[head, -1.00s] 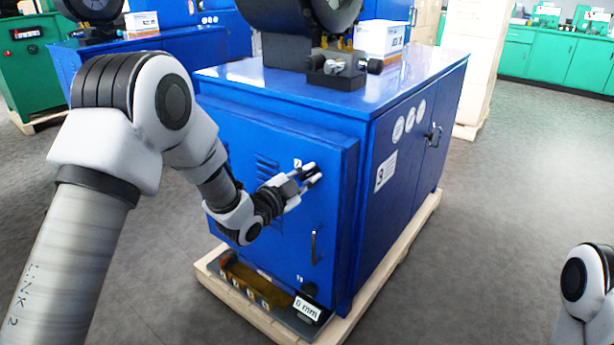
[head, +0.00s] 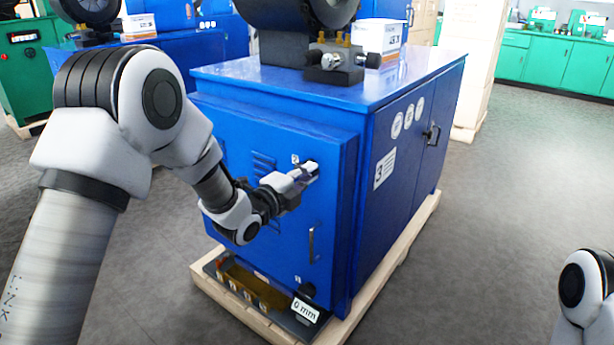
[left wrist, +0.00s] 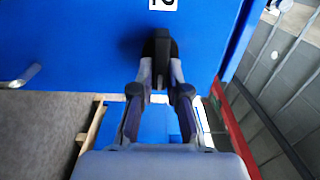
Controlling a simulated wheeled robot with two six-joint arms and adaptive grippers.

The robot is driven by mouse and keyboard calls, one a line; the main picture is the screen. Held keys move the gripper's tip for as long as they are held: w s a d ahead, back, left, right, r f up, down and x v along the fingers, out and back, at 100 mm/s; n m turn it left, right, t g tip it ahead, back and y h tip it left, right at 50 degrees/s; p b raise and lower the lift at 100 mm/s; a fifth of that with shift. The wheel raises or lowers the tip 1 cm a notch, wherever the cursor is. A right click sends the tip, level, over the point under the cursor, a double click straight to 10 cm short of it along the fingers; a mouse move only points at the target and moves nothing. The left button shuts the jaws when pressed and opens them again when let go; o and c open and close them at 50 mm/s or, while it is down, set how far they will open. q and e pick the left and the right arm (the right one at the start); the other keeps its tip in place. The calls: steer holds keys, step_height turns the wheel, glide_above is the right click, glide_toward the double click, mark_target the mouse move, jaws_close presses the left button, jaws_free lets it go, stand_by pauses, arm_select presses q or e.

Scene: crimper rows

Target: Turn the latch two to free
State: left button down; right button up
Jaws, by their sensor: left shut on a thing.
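The black latch (left wrist: 160,48) beside the label marked 2 sits high on the blue cabinet's front door (head: 262,205). In the left wrist view its knob lies between the two fingers of my left gripper (left wrist: 160,76), which are shut on it from both sides. In the head view my left gripper (head: 309,172) reaches the door at the label (head: 295,159) and mostly hides the latch. How far the latch is turned is hard to tell. My right gripper is out of view.
A door handle (head: 312,244) is below the gripper. Another round black latch (head: 308,290) sits at the door's lower corner. A tray with a "0 mm" tag (head: 305,309) lies below on the wooden pallet (head: 365,300). Grey floor is clear at right.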

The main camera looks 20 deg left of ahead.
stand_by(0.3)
arm_select(q)
steer(key=c, duration=1.2)
jaws_free()
steer(key=shift+o, duration=0.2)
steer(key=v, duration=1.2)
